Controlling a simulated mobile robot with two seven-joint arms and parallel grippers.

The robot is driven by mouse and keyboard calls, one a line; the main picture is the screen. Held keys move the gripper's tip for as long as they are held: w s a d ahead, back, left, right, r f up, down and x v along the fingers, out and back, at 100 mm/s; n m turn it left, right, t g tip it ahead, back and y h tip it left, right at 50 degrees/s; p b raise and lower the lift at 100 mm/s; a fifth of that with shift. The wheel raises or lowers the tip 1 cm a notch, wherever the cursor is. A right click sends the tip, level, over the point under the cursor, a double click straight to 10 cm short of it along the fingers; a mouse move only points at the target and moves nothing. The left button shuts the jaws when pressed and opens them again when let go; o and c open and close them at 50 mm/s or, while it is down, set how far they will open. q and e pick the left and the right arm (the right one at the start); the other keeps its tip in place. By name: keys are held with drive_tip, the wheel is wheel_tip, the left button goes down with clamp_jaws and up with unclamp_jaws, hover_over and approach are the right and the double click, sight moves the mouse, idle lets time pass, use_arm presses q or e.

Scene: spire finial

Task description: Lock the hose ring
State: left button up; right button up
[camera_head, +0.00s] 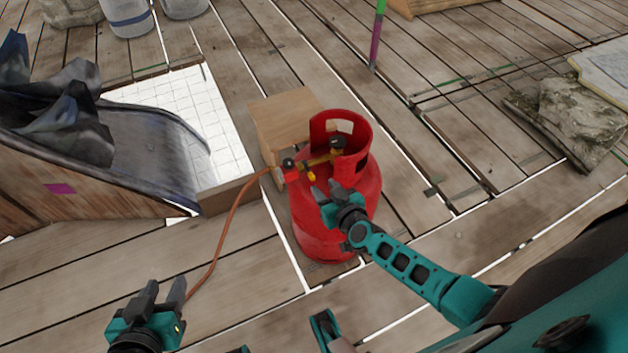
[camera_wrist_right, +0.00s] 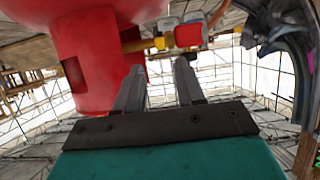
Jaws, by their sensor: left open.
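A red gas cylinder (camera_head: 325,235) stands upright on the deck, with a brass valve fitting (camera_head: 318,160) inside its collar. An orange hose (camera_head: 233,215) runs from the fitting's left end down toward the lower left. A red piece (camera_head: 291,176) sits at that hose end; I cannot tell if it is the hose ring. In the right wrist view, red and yellow fittings (camera_wrist_right: 188,36) show beyond the fingertips. My right gripper (camera_head: 326,188) is open and empty in front of the cylinder, below the fitting. My left gripper (camera_head: 166,286) is open at the lower left, near the hose.
A wooden box (camera_head: 283,112) stands right behind the cylinder. A wooden trough with dark rocks (camera_head: 68,125) fills the left side. A white-tiled opening (camera_head: 190,100) breaks the deck behind it.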

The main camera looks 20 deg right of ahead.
sight(313, 177)
drive_tip(key=b+x, duration=0.3)
drive_tip(key=x, duration=0.3)
drive_tip(key=shift+f, duration=0.25)
drive_tip(key=shift+w+a+f, duration=0.1)
drive_tip(key=shift+w, duration=0.45)
drive_tip(key=shift+c, duration=0.3)
clamp_jaws()
